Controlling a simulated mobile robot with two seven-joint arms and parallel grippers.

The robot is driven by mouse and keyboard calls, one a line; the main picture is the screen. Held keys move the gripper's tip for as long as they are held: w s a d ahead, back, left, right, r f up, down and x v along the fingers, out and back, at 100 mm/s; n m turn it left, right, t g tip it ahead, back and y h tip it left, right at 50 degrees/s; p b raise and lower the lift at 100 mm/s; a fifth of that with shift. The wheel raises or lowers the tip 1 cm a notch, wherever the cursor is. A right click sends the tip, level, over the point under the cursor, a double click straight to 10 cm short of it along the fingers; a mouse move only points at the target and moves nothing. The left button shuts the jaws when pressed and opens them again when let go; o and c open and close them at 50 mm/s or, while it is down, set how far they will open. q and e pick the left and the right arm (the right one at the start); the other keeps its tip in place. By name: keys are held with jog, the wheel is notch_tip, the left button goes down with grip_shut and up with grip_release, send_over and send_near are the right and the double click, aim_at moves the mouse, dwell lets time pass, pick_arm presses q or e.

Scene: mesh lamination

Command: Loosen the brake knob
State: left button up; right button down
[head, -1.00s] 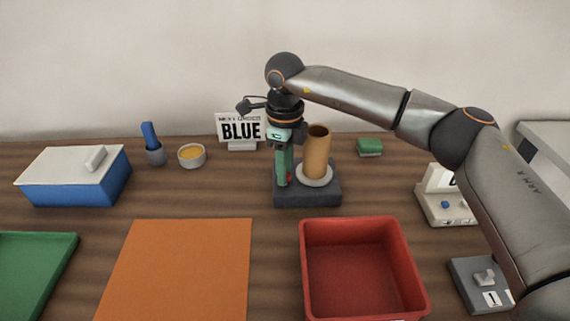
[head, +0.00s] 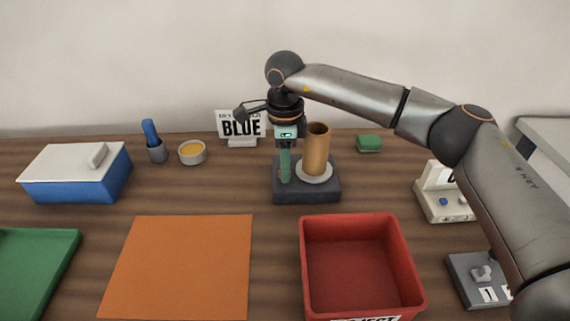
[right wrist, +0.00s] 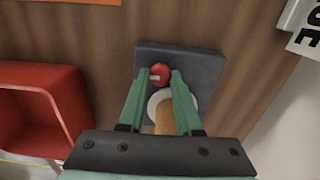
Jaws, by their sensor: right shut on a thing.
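The brake knob (right wrist: 159,74) is a red round knob with a small pale mark. It sits on the dark grey base (head: 318,194) of a stand that holds an upright tan tube (head: 317,152) on a white disc. My right gripper (head: 285,180) points down over the left part of the base. In the right wrist view its green fingers (right wrist: 160,76) are shut on the knob, one on each side. In the head view the fingers hide most of the knob. My left gripper is not in view.
A red bin (head: 360,272) stands in front of the stand and an orange mat (head: 182,265) lies to the left. Behind are a "BLUE" sign (head: 241,126) and a green block (head: 369,143). White and grey devices stand at right, near my right arm.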

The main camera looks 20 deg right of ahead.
jog(key=c, duration=0.6)
grip_release()
notch_tip(320, 180, up, 13)
jog(key=shift+f, duration=0.2)
dwell(0.3)
